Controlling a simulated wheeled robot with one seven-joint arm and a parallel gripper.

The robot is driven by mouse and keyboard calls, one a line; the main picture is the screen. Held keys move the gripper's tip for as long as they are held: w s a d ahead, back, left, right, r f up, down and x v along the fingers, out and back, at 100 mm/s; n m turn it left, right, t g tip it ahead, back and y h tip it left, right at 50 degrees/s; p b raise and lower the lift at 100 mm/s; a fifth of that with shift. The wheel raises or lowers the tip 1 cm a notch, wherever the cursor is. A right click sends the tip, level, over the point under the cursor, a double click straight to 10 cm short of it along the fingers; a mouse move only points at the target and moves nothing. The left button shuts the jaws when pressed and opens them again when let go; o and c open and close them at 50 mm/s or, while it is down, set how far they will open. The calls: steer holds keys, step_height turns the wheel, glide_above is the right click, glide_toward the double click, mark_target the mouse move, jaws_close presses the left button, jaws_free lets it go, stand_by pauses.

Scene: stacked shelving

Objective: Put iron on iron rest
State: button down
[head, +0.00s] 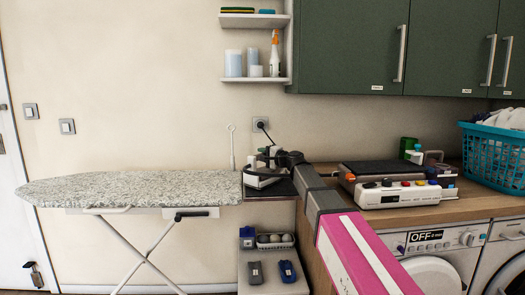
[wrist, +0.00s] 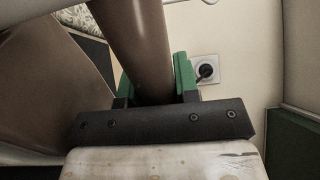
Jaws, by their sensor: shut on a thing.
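The iron (head: 264,179), pale with dark parts, is at the right end of the ironing board (head: 130,187) in the head view. It is over the dark iron rest (head: 284,190); whether it touches the rest I cannot tell. My gripper (head: 280,157) is at the iron's upper part, and my arm hides part of the rest. In the wrist view my gripper's green fingers (wrist: 155,82) are shut on the iron's thick brown handle (wrist: 148,45). The iron's large brown body (wrist: 45,80) fills the left side.
A wall socket (head: 260,124) with a plug is behind the iron. A wooden counter (head: 455,205) with a grey device (head: 397,194) is to the right. Small shelves (head: 252,82) and green cabinets (head: 350,45) hang above. The board's top is clear.

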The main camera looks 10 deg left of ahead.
stand_by(0.3)
steer(key=c, duration=0.8)
jaws_free()
steer(key=shift+f, duration=0.1)
steer(key=shift+c, duration=0.2)
steer(key=v, duration=1.2)
steer(key=shift+s+a, duration=0.1)
